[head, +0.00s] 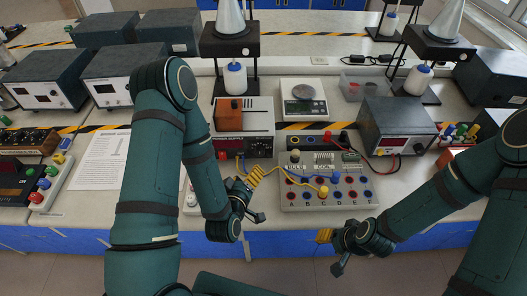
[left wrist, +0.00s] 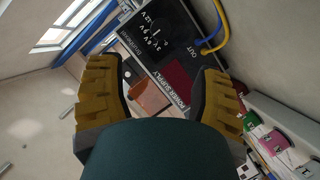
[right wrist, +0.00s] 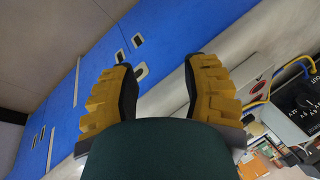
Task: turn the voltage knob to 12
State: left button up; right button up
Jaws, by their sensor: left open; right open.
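The power supply (head: 258,147) stands on the bench, its front facing me, with a dark display. In the left wrist view its black front panel (left wrist: 135,42) shows a dial marked 3V, 6V, 9V and 12V. The voltage knob (left wrist: 156,31) there is dark with a short white pointer line; which mark it points at is too small to tell. My left gripper (head: 252,196) is open and empty in front of the supply, below its panel, apart from the knob. My right gripper (head: 331,252) is open and empty off the bench's front edge.
A board (head: 328,200) with BULB and COIL labels and lettered sockets stands right of the supply; yellow and blue wires link them. A brown block (head: 229,117) sits on the supply. A scale (head: 303,103) stands behind the board. A paper sheet (head: 103,158) lies at the left.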

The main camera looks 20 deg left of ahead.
pick_arm(q)
jog(key=b, duration=1.1)
send_near(258, 154)
jog(key=shift+x, duration=1.05)
jog(key=shift+b+x, duration=1.05)
jog(key=shift+x, duration=0.1)
jog(key=x, duration=0.6)
jog(key=shift+d, duration=0.1)
jog(key=shift+s, duration=0.1)
grip_shut()
